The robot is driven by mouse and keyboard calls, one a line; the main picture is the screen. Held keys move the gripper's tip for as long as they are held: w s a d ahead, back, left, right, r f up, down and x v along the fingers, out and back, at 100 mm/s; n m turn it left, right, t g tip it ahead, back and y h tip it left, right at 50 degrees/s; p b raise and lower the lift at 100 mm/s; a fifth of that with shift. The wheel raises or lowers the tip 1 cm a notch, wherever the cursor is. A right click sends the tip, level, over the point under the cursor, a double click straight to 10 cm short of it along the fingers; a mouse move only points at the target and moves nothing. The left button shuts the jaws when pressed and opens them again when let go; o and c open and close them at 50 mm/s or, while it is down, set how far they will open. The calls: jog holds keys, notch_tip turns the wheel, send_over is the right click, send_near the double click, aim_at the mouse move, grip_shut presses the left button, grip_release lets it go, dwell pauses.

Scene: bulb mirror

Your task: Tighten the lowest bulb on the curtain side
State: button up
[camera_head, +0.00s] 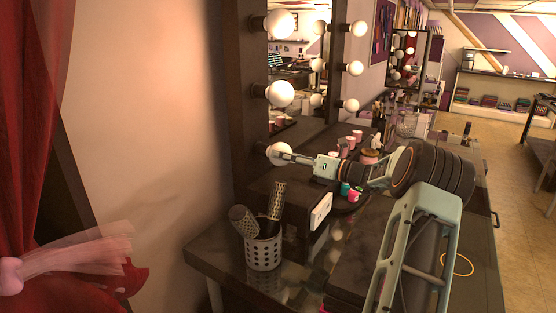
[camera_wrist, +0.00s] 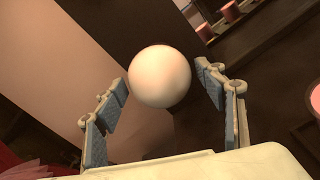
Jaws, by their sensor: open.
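The lowest bulb on the curtain side (camera_head: 274,152) is a round white globe on the left post of the dark mirror frame (camera_head: 247,130). In the wrist view the bulb (camera_wrist: 160,76) sits centred between the blue-padded fingers of my gripper (camera_wrist: 162,88). The fingers are open, with a visible gap on each side of the bulb. In the head view my gripper (camera_head: 290,156) reaches in from the right and overlaps the bulb's right side. The bulb's base is hidden behind the globe in the wrist view.
Two more bulbs (camera_head: 280,94) (camera_head: 279,23) are above on the same post, and several line the right post (camera_head: 351,68). A perforated cup with brushes (camera_head: 263,252) stands below on the table. Pink cups (camera_head: 350,139) stand behind my arm. A red curtain (camera_head: 30,130) hangs at left.

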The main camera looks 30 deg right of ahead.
jog(key=shift+f+n+b, duration=0.1)
jog(key=shift+n+b, duration=2.5)
jog(key=shift+b, duration=0.45)
jog(key=shift+n+b, duration=2.2)
jog(key=shift+b, duration=0.75)
jog(key=shift+n, duration=0.3)
jog(key=shift+n+b, duration=2.6)
jog(key=shift+b, duration=1.05)
jog(key=shift+n+b, duration=1.3)
jog(key=shift+b, duration=0.15)
jog(key=shift+n+b, duration=0.4)
jog(key=shift+n, duration=0.3)
